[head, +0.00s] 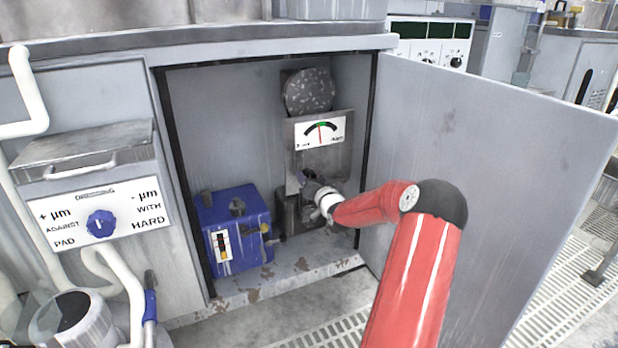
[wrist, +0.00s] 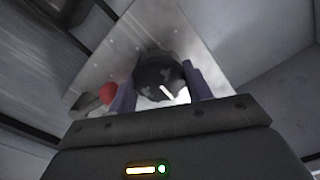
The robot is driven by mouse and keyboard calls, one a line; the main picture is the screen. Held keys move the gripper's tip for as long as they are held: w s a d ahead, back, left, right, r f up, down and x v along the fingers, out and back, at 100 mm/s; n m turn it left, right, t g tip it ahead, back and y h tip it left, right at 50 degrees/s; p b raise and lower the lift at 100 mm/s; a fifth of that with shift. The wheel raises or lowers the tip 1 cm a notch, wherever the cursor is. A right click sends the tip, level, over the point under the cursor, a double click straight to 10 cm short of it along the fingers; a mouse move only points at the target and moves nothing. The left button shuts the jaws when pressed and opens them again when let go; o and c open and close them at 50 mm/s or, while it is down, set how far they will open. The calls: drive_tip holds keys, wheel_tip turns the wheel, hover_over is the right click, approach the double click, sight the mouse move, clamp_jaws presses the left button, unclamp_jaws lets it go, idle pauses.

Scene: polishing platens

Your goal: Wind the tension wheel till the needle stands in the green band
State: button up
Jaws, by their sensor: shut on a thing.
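The tension gauge (head: 320,132) is a white plate with a dark arc and a green band at its top, inside the open cabinet. Its red needle stands near the top of the arc, close to the green; I cannot tell exactly whether it lies within the band. My gripper (head: 312,184) reaches into the cabinet below the gauge. In the wrist view my gripper (wrist: 165,88) has its two fingers on either side of a dark, worn wheel (wrist: 160,76), shut on it. In the head view the wheel is hidden behind my gripper.
A blue box (head: 236,232) stands on the cabinet floor left of my gripper. The open door (head: 480,170) stands to the right of my arm. A speckled disc (head: 309,91) is above the gauge. A blue knob (head: 101,223) is on the left panel. A red knob (wrist: 107,93) is beside the wheel.

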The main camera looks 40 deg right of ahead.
drive_tip(key=shift+m, duration=0.5)
drive_tip(key=o, duration=1)
drive_tip(key=shift+c, duration=0.2)
